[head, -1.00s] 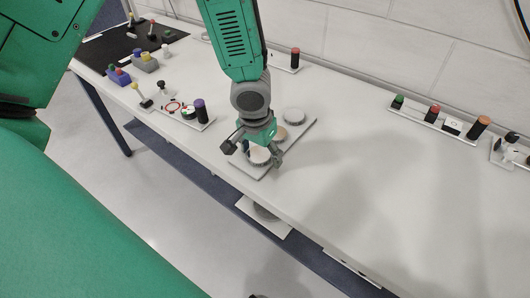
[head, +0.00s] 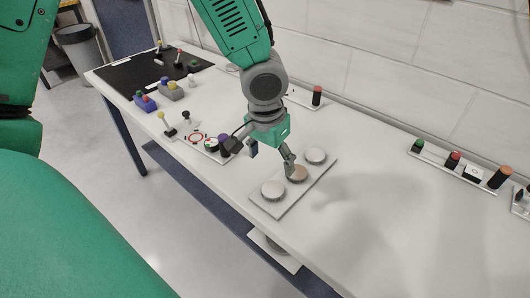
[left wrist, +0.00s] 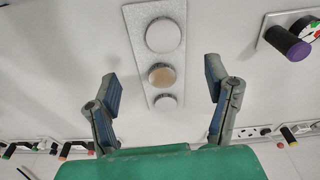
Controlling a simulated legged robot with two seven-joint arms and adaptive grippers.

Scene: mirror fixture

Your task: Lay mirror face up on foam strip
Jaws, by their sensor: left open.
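A light flat plate (head: 273,209) bears a row of three round discs: a near one (head: 273,190), a brownish middle one (head: 297,173) and a far one (head: 316,155). I cannot tell which, if any, is the mirror, and no foam strip can be made out with certainty. My left gripper (head: 266,157) is open and empty above the table, beside the plate's left edge. One finger overlaps the middle disc in the head view. In the left wrist view, the plate (left wrist: 136,30) lies beyond the open fingers (left wrist: 163,86). My right gripper is not in view.
A board (head: 222,158) with a purple-topped cylinder (left wrist: 288,43) lies left of the plate. A black mat (head: 138,75) with small items is at the far left. A strip (head: 441,163) with coloured cylinders lies along the wall. The table right of the plate is clear.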

